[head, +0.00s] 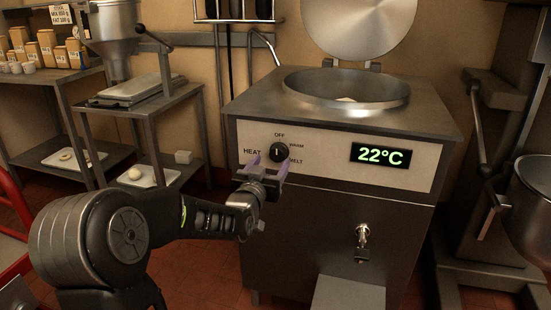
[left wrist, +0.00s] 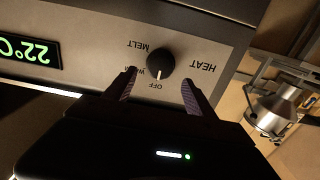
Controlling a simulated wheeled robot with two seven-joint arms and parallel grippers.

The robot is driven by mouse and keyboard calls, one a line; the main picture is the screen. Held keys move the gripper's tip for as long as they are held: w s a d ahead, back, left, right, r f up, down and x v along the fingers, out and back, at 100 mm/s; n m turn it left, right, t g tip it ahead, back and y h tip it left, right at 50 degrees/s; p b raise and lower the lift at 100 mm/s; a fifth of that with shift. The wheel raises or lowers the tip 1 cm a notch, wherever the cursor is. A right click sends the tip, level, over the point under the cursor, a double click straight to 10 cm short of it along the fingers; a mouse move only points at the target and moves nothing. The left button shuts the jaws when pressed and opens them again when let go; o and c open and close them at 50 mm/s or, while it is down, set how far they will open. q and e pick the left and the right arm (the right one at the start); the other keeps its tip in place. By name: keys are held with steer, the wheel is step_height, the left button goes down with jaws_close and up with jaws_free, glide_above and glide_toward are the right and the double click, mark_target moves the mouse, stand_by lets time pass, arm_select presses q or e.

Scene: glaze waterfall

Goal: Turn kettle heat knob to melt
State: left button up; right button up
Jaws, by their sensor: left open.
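The kettle (head: 418,123) is a steel cabinet with a round open bowl and raised lid. Its front panel carries a round black heat knob (head: 278,152), with OFF above, WARM at upper right and MELT at lower right. In the left wrist view the knob (left wrist: 160,62) appears upside down, its white mark pointing towards OFF. The display (head: 380,155) reads 22°C. My left gripper (head: 268,160) is open and empty in front of the knob. In the left wrist view its fingertips (left wrist: 159,78) lie either side of the knob's lower edge, apparently not touching it. My right gripper is out of view.
A drain tap (head: 362,236) sticks out low on the kettle's front. A steel stand with a bowl (head: 533,200) is at the right. Side tables with a hopper (head: 112,40), trays and boxes are at the left. A pale lump (head: 346,99) shows in the kettle bowl.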

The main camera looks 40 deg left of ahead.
mark_target(277, 154)
arm_select(q)
steer(key=x, duration=0.4)
steer(key=shift+w+a, duration=0.1)
steer(key=shift+w, duration=0.15)
steer(key=shift+c, duration=0.3)
steer(key=c, duration=1.3)
